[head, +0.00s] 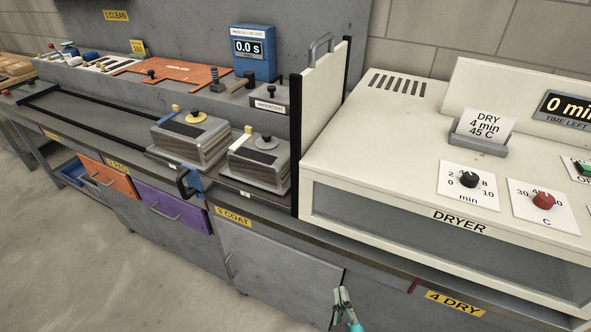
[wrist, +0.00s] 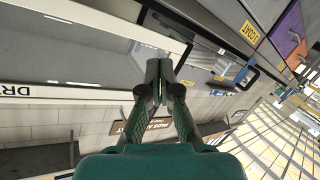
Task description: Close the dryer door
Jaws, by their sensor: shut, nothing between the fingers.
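The dryer (head: 400,135) is a big cream box on the right of the bench with a long dark window (head: 420,235) along its front. At its left end a cream panel (head: 321,95), which looks like its door, stands upright between two black posts and rises above the dryer top. A grey handle (head: 320,44) is on the panel's top edge. The opening behind the panel is hidden. My gripper (head: 344,300) is low in front of the bench, below the dryer and apart from the panel. In the wrist view my gripper (wrist: 154,82) is shut and empty, with the dryer front (wrist: 60,92) behind it.
Left of the panel, two grey blocks with knobs (head: 190,138) (head: 260,160) sit on the bench by black rails (head: 90,118). Dryer knobs (head: 468,180) and a card holder (head: 480,145) are on top. The floor in front is clear.

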